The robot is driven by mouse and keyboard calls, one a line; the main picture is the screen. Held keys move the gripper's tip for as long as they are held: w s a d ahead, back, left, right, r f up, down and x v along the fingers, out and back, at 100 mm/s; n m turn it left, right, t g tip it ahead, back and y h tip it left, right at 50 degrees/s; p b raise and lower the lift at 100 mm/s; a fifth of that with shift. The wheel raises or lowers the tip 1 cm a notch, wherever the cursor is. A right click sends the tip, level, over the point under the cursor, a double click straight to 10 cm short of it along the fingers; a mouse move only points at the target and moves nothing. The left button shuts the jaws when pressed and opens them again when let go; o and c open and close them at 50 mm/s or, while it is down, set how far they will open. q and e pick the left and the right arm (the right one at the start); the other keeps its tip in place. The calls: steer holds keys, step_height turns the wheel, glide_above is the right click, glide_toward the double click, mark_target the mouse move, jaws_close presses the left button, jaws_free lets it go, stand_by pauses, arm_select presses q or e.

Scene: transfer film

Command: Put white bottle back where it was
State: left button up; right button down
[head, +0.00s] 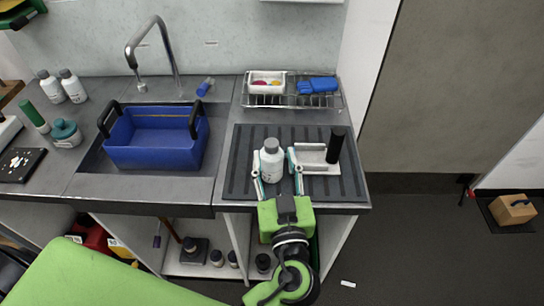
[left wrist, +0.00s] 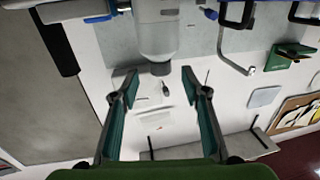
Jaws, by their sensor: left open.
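A white bottle (head: 272,165) with a grey cap stands upright on the dark ribbed mat (head: 240,165) right of the sink. My left gripper (head: 276,172) is open, with its teal-lined fingers on either side of this bottle. I cannot tell whether either finger touches it. The left wrist view looks upside down; the bottle (left wrist: 157,35) shows at its top centre, beyond the open fingers of the left gripper (left wrist: 159,85). Two similar white bottles (head: 50,87) (head: 73,87) stand at the back left of the counter. My right gripper is not in view.
A white holder (head: 318,168) and a black cylinder (head: 336,145) are close on the bottle's right. A wire rack (head: 268,101) stands behind. A blue tub (head: 150,153) sits in the sink beside the tap (head: 165,50). The mat's left part is clear.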

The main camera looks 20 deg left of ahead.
mark_target(273, 152)
arm_select(q)
steer(key=p+x, duration=0.1)
steer(key=x, duration=0.1)
steer(key=p+x, duration=0.1)
steer(key=x, duration=0.1)
steer(key=shift+w+a+f, duration=0.1)
steer(key=shift+w+f, duration=0.05)
steer(key=shift+f, duration=0.25)
steer(key=shift+w+a+f, duration=0.2)
steer(key=shift+w+a, duration=0.05)
steer(key=shift+w, duration=0.2)
steer(key=shift+s, duration=0.1)
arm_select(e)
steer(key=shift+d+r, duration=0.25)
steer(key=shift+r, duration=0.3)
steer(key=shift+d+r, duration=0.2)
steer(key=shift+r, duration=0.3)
arm_select(q)
jaws_close()
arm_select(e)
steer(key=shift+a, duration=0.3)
